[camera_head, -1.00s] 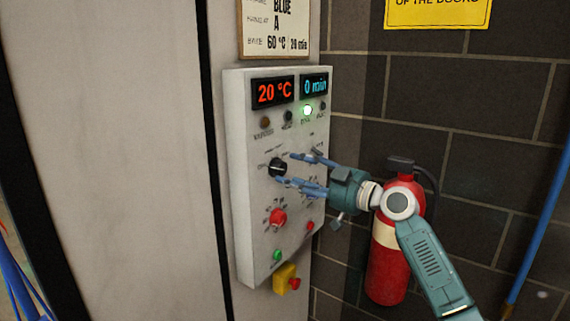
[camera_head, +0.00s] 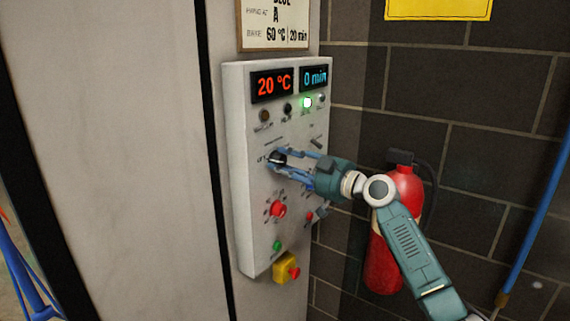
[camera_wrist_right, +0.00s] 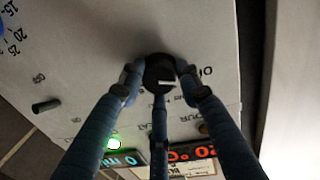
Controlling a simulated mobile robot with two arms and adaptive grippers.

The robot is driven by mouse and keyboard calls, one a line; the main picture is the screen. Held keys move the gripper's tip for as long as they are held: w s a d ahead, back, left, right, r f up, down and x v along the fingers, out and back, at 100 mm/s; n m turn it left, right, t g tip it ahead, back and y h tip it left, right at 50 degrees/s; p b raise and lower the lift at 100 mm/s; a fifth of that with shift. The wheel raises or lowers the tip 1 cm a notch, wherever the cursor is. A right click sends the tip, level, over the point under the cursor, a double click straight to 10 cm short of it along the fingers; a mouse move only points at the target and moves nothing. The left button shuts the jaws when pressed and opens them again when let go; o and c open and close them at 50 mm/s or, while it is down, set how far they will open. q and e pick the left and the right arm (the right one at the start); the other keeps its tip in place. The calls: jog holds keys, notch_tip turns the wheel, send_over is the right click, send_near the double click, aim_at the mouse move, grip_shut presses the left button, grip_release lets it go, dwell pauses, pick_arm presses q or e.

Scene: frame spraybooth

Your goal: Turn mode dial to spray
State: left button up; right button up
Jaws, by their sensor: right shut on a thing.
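The black mode dial (camera_head: 277,159) sits on the light grey control panel (camera_head: 240,215), above the red knob. My right gripper (camera_head: 283,160) has its blue fingers closed around the dial from the right. In the right wrist view the dial (camera_wrist_right: 160,72) is between the fingertips of my right gripper (camera_wrist_right: 160,78), with a white pointer mark showing on its face. Most of the lettering around the dial is hidden by the fingers or too small to read. My left gripper is not in view.
A red knob (camera_head: 278,209), a green button (camera_head: 277,245) and a yellow box with a red button (camera_head: 286,268) are below. The displays read 20 °C (camera_head: 272,85) and 0 min (camera_head: 314,78). A green lamp (camera_head: 307,102) is lit. A fire extinguisher (camera_head: 384,270) stands behind my right arm.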

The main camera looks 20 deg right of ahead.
jog(key=shift+m, duration=2.1)
jog(key=shift+m+g+p, duration=0.4)
jog(key=shift+m+p, duration=0.2)
jog(key=shift+m, duration=1.5)
jog(key=shift+f, duration=0.1)
jog(key=o, duration=1.2)
jog(key=shift+c, duration=0.2)
jog(key=shift+s+d, duration=0.1)
jog(key=v, duration=1.1)
jog(key=shift+s, duration=0.25)
